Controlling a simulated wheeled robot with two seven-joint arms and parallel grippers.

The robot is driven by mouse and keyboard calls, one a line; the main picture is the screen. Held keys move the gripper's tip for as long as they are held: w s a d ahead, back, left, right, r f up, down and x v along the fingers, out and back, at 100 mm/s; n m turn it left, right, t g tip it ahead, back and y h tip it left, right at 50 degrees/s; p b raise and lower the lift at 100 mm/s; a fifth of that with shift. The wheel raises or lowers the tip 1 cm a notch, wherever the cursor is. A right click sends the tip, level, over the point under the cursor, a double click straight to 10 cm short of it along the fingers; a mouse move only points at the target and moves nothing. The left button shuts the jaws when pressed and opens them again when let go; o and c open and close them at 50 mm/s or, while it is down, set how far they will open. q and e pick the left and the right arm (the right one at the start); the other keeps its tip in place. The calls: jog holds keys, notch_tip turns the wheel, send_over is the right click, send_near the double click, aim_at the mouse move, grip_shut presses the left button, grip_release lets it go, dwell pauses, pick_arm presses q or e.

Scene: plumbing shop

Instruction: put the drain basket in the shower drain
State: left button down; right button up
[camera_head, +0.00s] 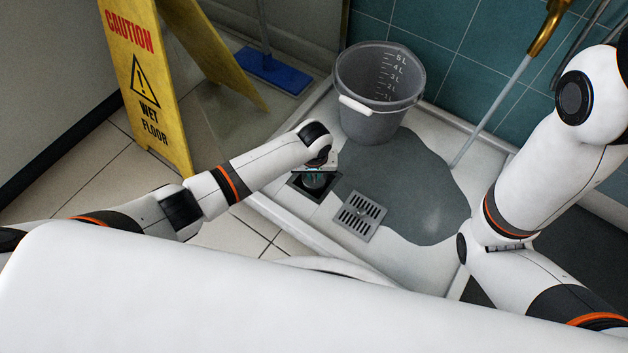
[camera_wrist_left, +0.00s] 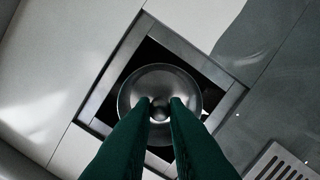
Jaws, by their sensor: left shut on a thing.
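The drain basket (camera_wrist_left: 160,80) is a round grey metal cup with a knob at its centre, seen from above in the left wrist view. My left gripper (camera_wrist_left: 161,108) has its dark green fingers shut on the knob. The shower drain (camera_wrist_left: 105,85) is a square opening with a metal frame and dark inside; the basket appears over its middle. I cannot tell how deep the basket sits. In the head view, my left gripper (camera_head: 318,172) points down at the drain (camera_head: 298,184) and hides much of it. My right arm shows at the right, but its gripper is out of view.
A slotted grate (camera_head: 360,215) lies beside the drain on the white shower tray (camera_head: 415,262). A dark puddle (camera_head: 405,180) spreads behind it. A grey bucket (camera_head: 365,115) stands at the back. A yellow caution sign (camera_head: 150,85) and blue floor tool (camera_head: 272,72) stand left.

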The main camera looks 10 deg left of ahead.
pick_arm(q)
notch_tip(320, 180, down, 3)
jog(key=shift+b, duration=0.9)
jog(key=shift+r, duration=0.15)
jog(key=c, duration=1.4)
grip_release()
jog(key=shift+c, duration=0.2)
